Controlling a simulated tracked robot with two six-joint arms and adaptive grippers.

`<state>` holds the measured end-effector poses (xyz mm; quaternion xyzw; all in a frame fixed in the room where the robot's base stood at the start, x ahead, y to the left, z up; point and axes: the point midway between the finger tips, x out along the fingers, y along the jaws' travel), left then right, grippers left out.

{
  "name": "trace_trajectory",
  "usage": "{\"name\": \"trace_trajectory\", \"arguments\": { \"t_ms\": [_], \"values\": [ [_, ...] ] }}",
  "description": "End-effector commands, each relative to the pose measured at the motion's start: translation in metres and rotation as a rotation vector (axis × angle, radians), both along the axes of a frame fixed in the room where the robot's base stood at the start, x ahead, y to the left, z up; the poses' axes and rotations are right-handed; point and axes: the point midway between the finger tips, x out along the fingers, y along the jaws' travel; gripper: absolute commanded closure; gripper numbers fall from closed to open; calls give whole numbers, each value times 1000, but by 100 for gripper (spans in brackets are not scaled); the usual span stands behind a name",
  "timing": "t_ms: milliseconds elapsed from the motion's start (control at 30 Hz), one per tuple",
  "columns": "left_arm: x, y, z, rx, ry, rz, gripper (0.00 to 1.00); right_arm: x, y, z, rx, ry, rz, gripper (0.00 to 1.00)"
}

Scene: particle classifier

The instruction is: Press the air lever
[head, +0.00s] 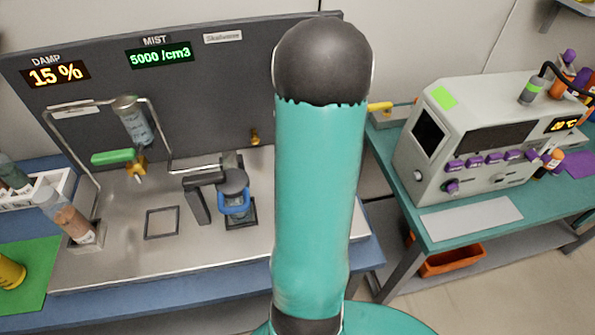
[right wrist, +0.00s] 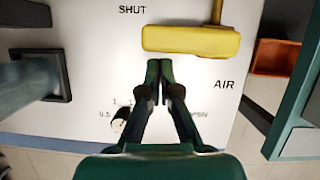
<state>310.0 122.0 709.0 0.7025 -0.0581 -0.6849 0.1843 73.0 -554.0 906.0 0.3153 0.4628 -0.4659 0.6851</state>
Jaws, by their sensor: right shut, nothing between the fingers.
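The air lever (right wrist: 190,42) is a yellow bar on a yellow stem in the right wrist view, set on a white panel between the words SHUT and AIR. It lies nearer SHUT's row, above and left of AIR. My right gripper (right wrist: 159,65) is shut and empty, its dark fingertips just below the bar in the picture; I cannot tell whether they touch it. In the head view a yellow bar (head: 380,106) shows just right of my teal arm, which hides what lies behind it. My left gripper is in neither view.
A black knob (right wrist: 120,120) with a scale sits below left on the panel. A steel bench (head: 130,240) with a dark display board (head: 220,90) stands left. A grey instrument (head: 470,140) stands on the teal table (head: 455,232) at right, above an orange bin (head: 455,262).

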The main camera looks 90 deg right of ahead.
Motion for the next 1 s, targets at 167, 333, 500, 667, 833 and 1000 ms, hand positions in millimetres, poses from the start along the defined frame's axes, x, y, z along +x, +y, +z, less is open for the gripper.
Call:
{"name": "trace_trajectory", "arguments": {
  "t_ms": [167,333,500,667,833,1000],
  "values": [
    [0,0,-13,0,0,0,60,-1,26,-3,-2,1,1,100],
    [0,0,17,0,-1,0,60,-5,42,34,-1,3,4,100],
    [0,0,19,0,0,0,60,-7,51,54,-4,3,7,100],
    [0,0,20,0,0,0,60,-9,59,71,-2,4,7,100],
    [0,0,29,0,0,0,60,-10,66,89,0,3,7,100],
    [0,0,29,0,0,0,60,-10,68,92,2,2,9,100]
  ]
}}
